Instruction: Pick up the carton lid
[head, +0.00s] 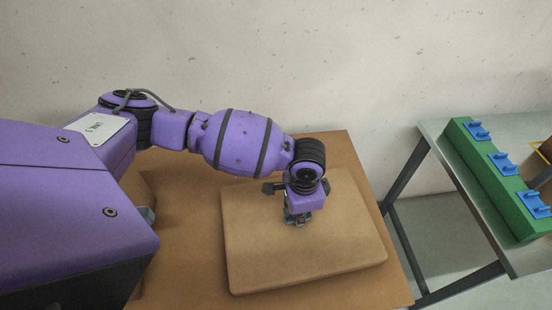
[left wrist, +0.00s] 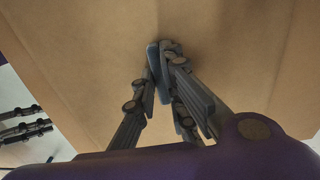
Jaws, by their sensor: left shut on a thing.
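The carton lid (head: 255,255) is a flat, square brown piece with rounded corners. It lies over the brown tabletop in the head view; I cannot tell whether it touches it. My left gripper (head: 298,219) points down at the lid's upper right part, its fingers closed together on it. In the left wrist view, the lid (left wrist: 95,55) fills most of the picture, and the fingertips of my left gripper (left wrist: 163,48) meet at its surface. The exact part pinched is hidden by the fingers. My right gripper is not in view.
The brown tabletop (head: 190,255) shows around the lid. A grey metal table (head: 465,190) stands to the right across a gap, bearing a green block (head: 490,185) with several blue fittings. A bare pale wall (head: 330,60) is behind.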

